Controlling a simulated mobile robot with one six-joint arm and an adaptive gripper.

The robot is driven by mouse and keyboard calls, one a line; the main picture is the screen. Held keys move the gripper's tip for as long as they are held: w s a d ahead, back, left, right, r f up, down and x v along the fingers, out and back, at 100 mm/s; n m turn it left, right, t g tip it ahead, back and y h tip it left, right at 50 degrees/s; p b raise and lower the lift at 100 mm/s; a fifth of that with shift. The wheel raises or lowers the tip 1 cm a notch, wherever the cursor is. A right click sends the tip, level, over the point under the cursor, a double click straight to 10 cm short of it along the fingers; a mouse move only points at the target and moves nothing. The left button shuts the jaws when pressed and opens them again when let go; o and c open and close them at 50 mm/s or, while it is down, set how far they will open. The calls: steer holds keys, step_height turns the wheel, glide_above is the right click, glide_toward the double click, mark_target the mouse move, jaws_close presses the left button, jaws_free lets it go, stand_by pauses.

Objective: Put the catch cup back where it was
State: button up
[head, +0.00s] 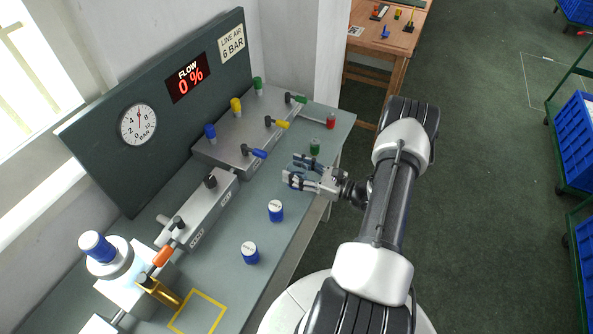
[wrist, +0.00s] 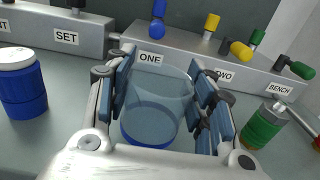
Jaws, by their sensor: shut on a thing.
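The catch cup (wrist: 154,106) is a clear, see-through cup with a blue base. In the wrist view it stands upright between the two fingers of my gripper (wrist: 162,100), which is shut on it. In the head view my gripper (head: 297,174) is over the right part of the bench, in front of the valve block; the cup is hard to make out there. I cannot tell whether its base touches the bench. A yellow square outline (head: 222,307) is marked on the bench near the bottom left, well away from my gripper, with no cup in it.
Two blue jars with white lids (head: 275,211) (head: 249,253) stand on the bench between my gripper and the outline. The valve block (head: 236,150) with coloured handles lies beyond.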

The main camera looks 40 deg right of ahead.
steer(key=shift+f, duration=0.2)
steer(key=o, duration=1.3)
steer(key=shift+r, duration=0.1)
